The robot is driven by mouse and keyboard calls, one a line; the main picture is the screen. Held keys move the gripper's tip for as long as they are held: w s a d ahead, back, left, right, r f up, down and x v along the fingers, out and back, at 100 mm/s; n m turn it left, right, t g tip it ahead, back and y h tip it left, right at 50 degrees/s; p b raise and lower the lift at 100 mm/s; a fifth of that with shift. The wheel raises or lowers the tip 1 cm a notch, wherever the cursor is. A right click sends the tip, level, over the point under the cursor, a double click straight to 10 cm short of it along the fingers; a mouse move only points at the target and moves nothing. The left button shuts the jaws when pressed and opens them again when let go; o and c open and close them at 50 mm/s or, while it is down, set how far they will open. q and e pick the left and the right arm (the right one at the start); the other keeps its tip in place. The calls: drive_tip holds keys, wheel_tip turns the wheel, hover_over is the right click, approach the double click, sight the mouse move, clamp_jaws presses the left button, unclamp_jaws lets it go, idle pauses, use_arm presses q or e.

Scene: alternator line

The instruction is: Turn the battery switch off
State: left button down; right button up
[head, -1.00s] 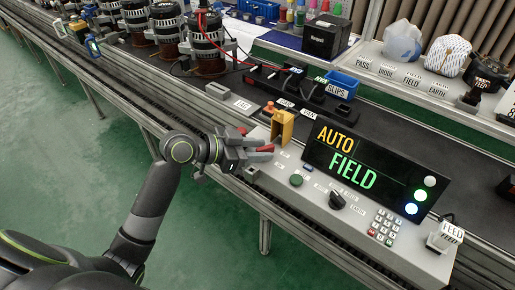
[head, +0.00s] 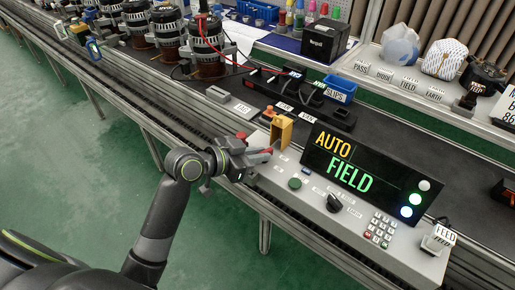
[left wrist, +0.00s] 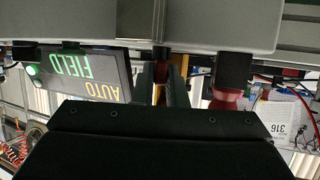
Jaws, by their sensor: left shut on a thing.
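In the left wrist view, which looks upside down, a dark red part (left wrist: 160,72) sits between the two dark fingers. My right gripper is not in view. The panel display (head: 352,165) reads AUTO in yellow and FIELD in green.
The grey control panel (head: 285,197) carries a green button (head: 295,184), a black knob (head: 334,203) and a keypad (head: 380,229). The yellow bracket (head: 281,131) stands close behind my left gripper. Several alternators (head: 207,45) stand on the line at the back.

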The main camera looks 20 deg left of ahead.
use_arm(q)
drive_tip(key=shift+s+d+r+n+t+y+p, duration=0.1)
drive_tip(key=shift+d+n+t+y+p, duration=0.05)
drive_tip(key=shift+n+t+y+p, duration=0.35)
drive_tip(key=shift+s+d+r+n+t+y+p, duration=0.1)
drive_tip(key=shift+n+t+y+p, duration=0.2)
drive_tip(key=shift+n+y+p, duration=0.25)
drive_tip(key=shift+f+n+t+y+p, duration=0.15)
drive_tip(key=shift+n+t+y+p, duration=0.25)
drive_tip(key=shift+n+y+p, duration=0.4)
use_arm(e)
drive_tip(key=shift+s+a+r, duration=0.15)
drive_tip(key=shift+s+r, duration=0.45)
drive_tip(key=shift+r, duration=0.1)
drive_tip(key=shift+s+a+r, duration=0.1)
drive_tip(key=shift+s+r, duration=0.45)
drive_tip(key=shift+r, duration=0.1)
use_arm(q)
drive_tip(key=c, duration=1.5)
unclamp_jaws()
drive_tip(key=shift+o, duration=0.2)
drive_tip(key=p+v, duration=0.4)
drive_tip(key=v, duration=1.3)
drive_tip(key=shift+s+d, duration=0.15)
drive_tip(key=shift+s, duration=0.05)
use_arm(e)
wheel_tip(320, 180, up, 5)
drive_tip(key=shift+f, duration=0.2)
